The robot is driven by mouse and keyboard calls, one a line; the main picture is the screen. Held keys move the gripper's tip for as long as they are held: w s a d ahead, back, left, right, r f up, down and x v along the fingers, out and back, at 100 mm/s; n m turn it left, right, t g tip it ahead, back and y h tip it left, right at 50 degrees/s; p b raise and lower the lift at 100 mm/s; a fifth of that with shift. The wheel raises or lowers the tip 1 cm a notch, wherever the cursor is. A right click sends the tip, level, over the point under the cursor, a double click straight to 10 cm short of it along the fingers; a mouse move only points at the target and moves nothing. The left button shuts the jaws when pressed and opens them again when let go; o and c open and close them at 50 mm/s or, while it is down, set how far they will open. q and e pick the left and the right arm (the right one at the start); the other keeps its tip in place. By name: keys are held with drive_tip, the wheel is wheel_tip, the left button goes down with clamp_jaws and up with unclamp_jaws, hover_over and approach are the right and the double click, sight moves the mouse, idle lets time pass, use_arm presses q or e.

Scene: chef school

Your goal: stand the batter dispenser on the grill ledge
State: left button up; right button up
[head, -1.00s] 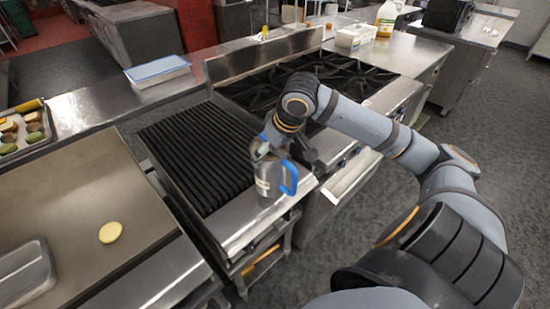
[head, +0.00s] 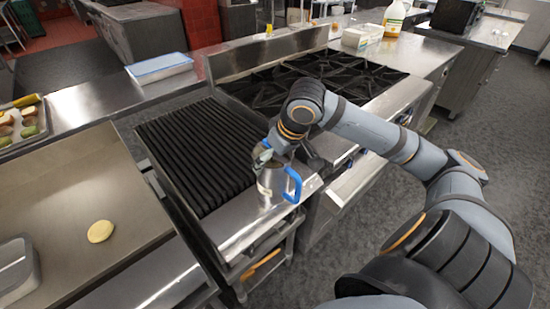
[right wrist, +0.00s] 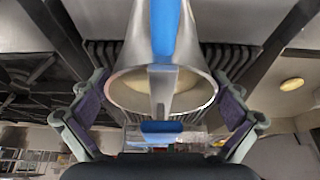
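The batter dispenser (head: 270,187) is a steel jug with a blue handle. In the head view it appears upright on the steel grill ledge (head: 237,222), near its right end; I cannot see its base clearly. In the right wrist view the dispenser (right wrist: 190,62) fills the middle, with pale batter inside and its blue handle towards the top. My right gripper (head: 262,153) is at its upper part. The fingers (right wrist: 162,100) are spread on either side of it, with what look like narrow gaps. My left gripper is not in view.
The black grill grates (head: 190,150) lie behind the ledge, and a burner range (head: 320,85) stands to the right. A griddle (head: 60,215) with a pale round cake (head: 100,231) is on the left. A lidded container (head: 160,68) sits on the back counter.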

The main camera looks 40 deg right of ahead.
drive_tip(key=shift+a+r, duration=0.1)
drive_tip(key=shift+r, duration=0.15)
drive_tip(key=b+v, duration=0.2)
drive_tip(key=v, duration=0.2)
drive_tip(key=shift+s+r+b, duration=0.1)
drive_tip(key=shift+r+b, duration=0.05)
drive_tip(key=shift+b, duration=0.25)
drive_tip(key=v, duration=0.7)
drive_tip(key=shift+r+p, duration=0.25)
drive_tip(key=shift+p, duration=0.1)
